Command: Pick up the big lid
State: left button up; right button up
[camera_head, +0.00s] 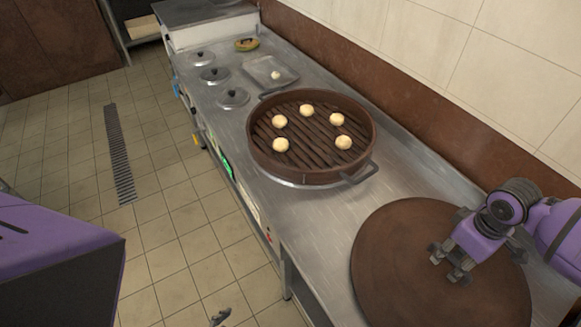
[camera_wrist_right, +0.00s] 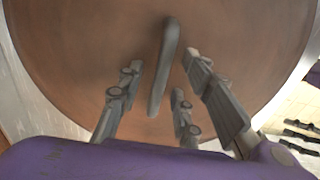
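The big lid (camera_head: 390,262) is a wide, round, brown disc lying flat on the steel counter at the front right of the head view. It fills most of the right wrist view (camera_wrist_right: 80,50), with a grey bar handle (camera_wrist_right: 166,65) across it. My right gripper (camera_head: 455,262) is over the lid. In the wrist view its fingers (camera_wrist_right: 160,88) are spread, with the handle showing between them; I see no firm contact. A small grey tip of what looks like my left gripper (camera_head: 220,316) shows at the bottom edge of the head view.
A round brown steamer (camera_head: 310,178) with several pale buns stands on the counter behind the lid. Farther back are small pot lids (camera_head: 233,97) and a shallow tray (camera_head: 270,72). A tiled wall (camera_head: 515,60) bounds the right; open floor lies left.

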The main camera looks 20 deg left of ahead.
jog(key=shift+f, duration=0.35)
jog(key=shift+f, duration=0.2)
dwell(0.4)
grip_shut()
jog(key=shift+w+r, duration=0.1)
jog(key=shift+w, duration=0.05)
dwell(0.6)
